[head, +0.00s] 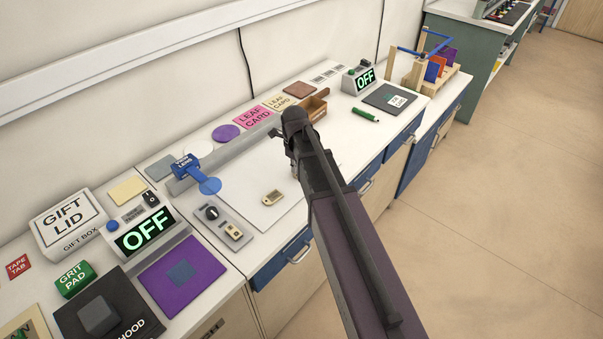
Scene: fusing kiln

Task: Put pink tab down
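I cannot make out a thing plainly marked as a pink tab. A small red square lettered TAPE TAB (18,266) lies at the far left. My gripper (277,134) is above the back middle of the worktop, just right of and below the pink card in the picture. My dark wrist covers most of it. I cannot see its fingers well enough to tell whether they are open or hold anything.
A small tan tag (272,198) lies on the pale board below my gripper. A blue lens stand (195,173) is to the left, a brown open box (314,106) to the right. OFF displays stand at left (146,231) and back right (364,80). The board's middle is mostly clear.

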